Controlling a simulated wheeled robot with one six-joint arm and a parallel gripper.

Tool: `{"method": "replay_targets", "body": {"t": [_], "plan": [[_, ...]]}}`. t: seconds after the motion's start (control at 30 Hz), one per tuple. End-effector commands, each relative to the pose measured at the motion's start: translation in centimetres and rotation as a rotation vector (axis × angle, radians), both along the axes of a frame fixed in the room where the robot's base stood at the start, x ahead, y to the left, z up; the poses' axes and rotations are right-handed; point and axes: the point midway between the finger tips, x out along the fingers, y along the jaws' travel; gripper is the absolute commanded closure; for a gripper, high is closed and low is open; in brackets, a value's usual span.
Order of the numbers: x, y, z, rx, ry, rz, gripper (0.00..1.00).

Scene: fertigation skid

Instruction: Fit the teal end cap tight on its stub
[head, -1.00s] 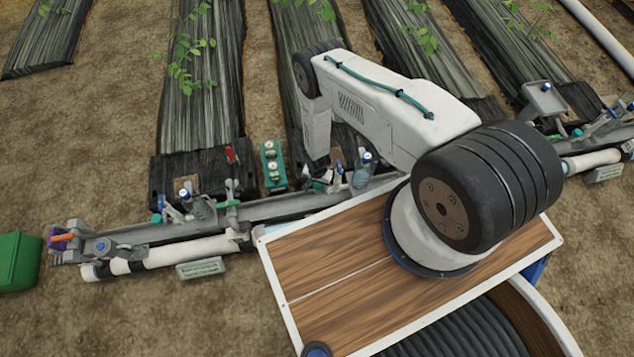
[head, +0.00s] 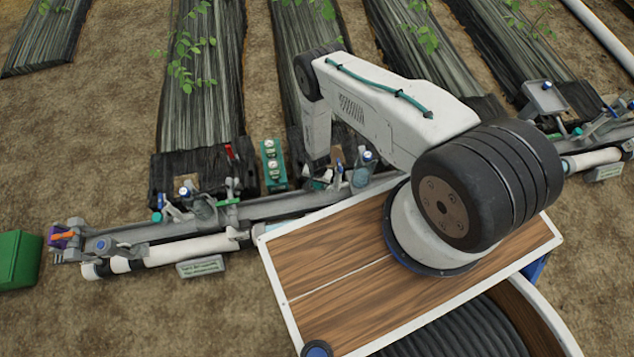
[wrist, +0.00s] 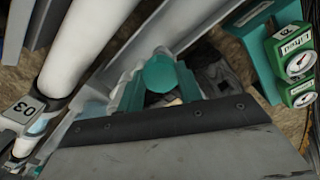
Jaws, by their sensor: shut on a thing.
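The teal end cap (wrist: 160,72) shows as a round teal face in the middle of the wrist view. My gripper (wrist: 158,88) has teal fingers on both sides of it and is shut on it. The dark-edged plate in front hides the lower part of the fingers. The stub is not clearly visible, so I cannot tell whether the cap sits on it. In the head view my gripper (head: 320,181) is low over the grey rail, small and partly hidden by my arm.
A long grey rail (head: 130,236) with a white pipe (head: 190,250) runs along the bed ends. A green gauge block (head: 273,166) stands close to the left of my gripper and also shows in the wrist view (wrist: 285,50). A green box (head: 18,258) is at far left.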

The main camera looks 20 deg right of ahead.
Motion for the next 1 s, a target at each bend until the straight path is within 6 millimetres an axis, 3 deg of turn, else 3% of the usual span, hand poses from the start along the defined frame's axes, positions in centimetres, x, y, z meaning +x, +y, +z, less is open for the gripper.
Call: {"method": "replay_targets", "body": {"t": [0.5,0.53,1.0], "plan": [[-0.06,0.01,-0.59,0.000,0.000,0.000,0.89],[-0.05,0.00,-0.59,0.000,0.000,0.000,0.59],[-0.05,0.00,-0.59,0.000,0.000,0.000,0.57]]}}
